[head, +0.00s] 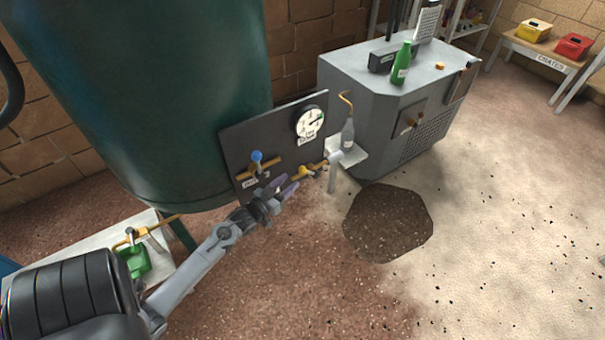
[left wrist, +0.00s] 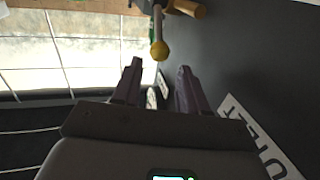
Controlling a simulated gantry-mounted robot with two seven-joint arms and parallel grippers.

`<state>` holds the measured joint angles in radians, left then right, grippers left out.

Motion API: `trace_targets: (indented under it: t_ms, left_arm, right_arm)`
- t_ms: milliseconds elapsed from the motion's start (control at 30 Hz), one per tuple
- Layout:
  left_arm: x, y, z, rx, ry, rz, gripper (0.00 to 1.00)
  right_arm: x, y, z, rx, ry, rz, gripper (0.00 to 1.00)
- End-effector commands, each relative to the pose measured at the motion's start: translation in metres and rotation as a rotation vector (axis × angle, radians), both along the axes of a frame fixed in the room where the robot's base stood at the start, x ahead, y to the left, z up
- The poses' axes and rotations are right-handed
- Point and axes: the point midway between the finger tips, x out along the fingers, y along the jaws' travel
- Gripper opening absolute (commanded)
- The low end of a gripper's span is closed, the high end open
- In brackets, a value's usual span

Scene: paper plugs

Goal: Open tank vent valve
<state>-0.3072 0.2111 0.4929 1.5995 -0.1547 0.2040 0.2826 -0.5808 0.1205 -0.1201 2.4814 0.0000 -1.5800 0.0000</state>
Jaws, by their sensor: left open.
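A dark panel (head: 232,140) beside the green tank (head: 160,90) carries a round white gauge (head: 310,121), a blue-handled valve (head: 257,157) and a yellow-handled valve (head: 305,172) on brass pipes. I cannot read which valve is the vent. My left gripper (head: 287,188) is open, low in front of the panel, just left of the yellow handle. In the left wrist view a lever with a round yellow knob (left wrist: 159,50) lies just beyond the gap between my left fingertips (left wrist: 160,68), with nothing between them. My right gripper is not in view.
A small shelf (head: 350,156) with a clear bottle (head: 347,135) stands right of the panel. A grey cabinet (head: 375,120) holds a green bottle (head: 402,65). A green can (head: 137,262) sits at lower left. The floor right of my arm is clear, with a dark patch (head: 388,222).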

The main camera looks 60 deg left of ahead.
Motion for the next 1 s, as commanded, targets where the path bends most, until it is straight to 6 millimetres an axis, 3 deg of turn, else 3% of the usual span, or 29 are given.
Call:
trace_targets:
  t_ms: [300,500,967,1000]
  left_arm:
    - [0.051,0.014,-0.002,0.002,-0.003,0.000,0.43]
    - [0.071,0.019,-0.002,0.001,-0.001,0.000,0.43]
    - [0.079,0.022,0.000,0.000,0.002,0.000,0.43]
    - [0.079,0.022,0.000,0.000,0.002,0.000,0.37]
  right_arm:
    - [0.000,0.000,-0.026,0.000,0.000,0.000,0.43]
    - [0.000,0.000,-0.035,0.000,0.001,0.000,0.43]
    - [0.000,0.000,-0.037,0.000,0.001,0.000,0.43]
    - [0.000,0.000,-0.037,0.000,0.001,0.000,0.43]
